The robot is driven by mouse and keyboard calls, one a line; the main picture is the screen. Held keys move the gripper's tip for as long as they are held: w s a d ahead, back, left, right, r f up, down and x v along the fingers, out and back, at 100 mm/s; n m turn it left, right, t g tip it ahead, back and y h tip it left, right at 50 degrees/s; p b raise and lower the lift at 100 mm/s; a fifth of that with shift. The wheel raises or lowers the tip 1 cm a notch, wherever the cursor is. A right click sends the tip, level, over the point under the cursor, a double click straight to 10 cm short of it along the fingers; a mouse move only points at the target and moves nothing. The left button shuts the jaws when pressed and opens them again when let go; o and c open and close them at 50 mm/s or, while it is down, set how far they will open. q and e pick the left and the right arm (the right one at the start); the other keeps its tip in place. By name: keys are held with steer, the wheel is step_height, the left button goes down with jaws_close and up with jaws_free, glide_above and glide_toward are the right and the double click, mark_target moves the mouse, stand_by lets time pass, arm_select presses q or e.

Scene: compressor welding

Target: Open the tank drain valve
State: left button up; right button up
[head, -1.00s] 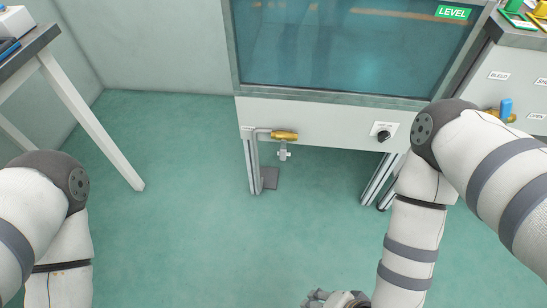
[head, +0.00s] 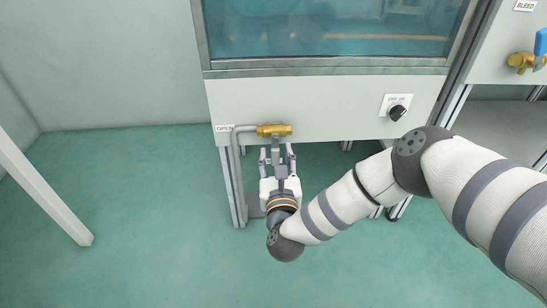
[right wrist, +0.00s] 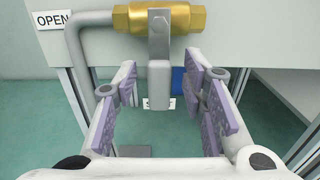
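The tank drain valve is a brass body (head: 274,130) on a grey pipe at the lower front of the tank cabinet, beside an OPEN label (head: 224,128). In the right wrist view the brass body (right wrist: 160,17) is at the top, and its grey lever handle (right wrist: 159,75) hangs straight down. My right gripper (head: 277,155) is just below the valve. In the right wrist view my right gripper (right wrist: 170,95) is open, with its purple-padded fingers on either side of the handle and gaps to it. My left gripper is not in view.
The tank window (head: 330,28) is above the panel. A black knob (head: 397,112) is on the panel at right. Another brass valve with a blue handle (head: 541,42) is at far right. A white table leg (head: 45,195) stands at left. The green floor (head: 150,190) between is clear.

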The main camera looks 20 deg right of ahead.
steer(key=shift+x, duration=0.9)
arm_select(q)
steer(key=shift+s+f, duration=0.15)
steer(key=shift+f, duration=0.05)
arm_select(e)
jaws_close()
steer(key=shift+w+a+f+m+b, duration=0.1)
steer(key=shift+a+f+m+b, duration=0.25)
steer(key=shift+m+b, duration=0.4)
steer(key=shift+a+r+m, duration=0.1)
steer(key=shift+a+m, duration=0.15)
steer(key=shift+m, duration=0.6)
steer(key=shift+w+a+r+m+b, duration=0.1)
steer(key=shift+a+r+m+b, duration=0.15)
steer(key=shift+m, duration=0.25)
steer(key=shift+r, duration=0.1)
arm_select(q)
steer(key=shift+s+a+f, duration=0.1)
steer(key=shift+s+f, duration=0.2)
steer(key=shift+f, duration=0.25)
arm_select(e)
jaws_free()
